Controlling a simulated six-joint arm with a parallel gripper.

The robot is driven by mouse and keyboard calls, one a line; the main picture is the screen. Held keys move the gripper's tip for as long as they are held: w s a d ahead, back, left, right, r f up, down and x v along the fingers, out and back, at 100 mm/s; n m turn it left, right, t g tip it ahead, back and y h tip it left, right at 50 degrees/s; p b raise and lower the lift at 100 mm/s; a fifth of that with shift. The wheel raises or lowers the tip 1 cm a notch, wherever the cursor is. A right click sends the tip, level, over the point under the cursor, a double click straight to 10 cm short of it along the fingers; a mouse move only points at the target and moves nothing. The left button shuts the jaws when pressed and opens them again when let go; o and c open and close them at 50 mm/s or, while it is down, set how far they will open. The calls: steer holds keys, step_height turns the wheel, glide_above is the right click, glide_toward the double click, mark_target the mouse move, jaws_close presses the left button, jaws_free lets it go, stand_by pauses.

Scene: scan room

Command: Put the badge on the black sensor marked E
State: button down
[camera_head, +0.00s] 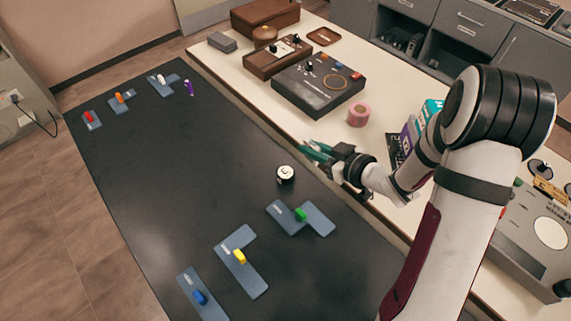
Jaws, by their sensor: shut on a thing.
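My gripper (337,157) is above the gap side of the black table, near the edge of the cream counter. It is shut on a small teal-green thing (316,150) that sticks out to the left. I cannot tell whether this is the badge; no other thing is clearly a badge. A black box-shaped device (310,98) with an orange ring on top stands on the counter, up and left of my gripper and apart from it. Its lettering is too small to read, so I cannot tell whether it is marked E.
A pink tape roll (359,114) stands between my gripper and the black device. A black round piece with a white top (285,174) and blue-grey plates (256,282) with coloured knobs lie on the black table (180,180). A grey device (515,262) is at the right.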

steer(key=a+f, duration=0.1)
steer(key=a, duration=0.1)
steer(key=w+a+f, duration=0.1)
steer(key=a, duration=0.1)
steer(key=a+f, duration=0.1)
steer(key=a, duration=0.1)
steer(key=shift+w+f, duration=0.25)
steer(key=shift+f, duration=0.1)
step_height(320, 180, down, 4)
steer(key=shift+w+a+f, duration=0.1)
steer(key=shift+f, duration=0.15)
steer(key=c, duration=0.9)
jaws_free()
steer(key=shift+o, duration=0.2)
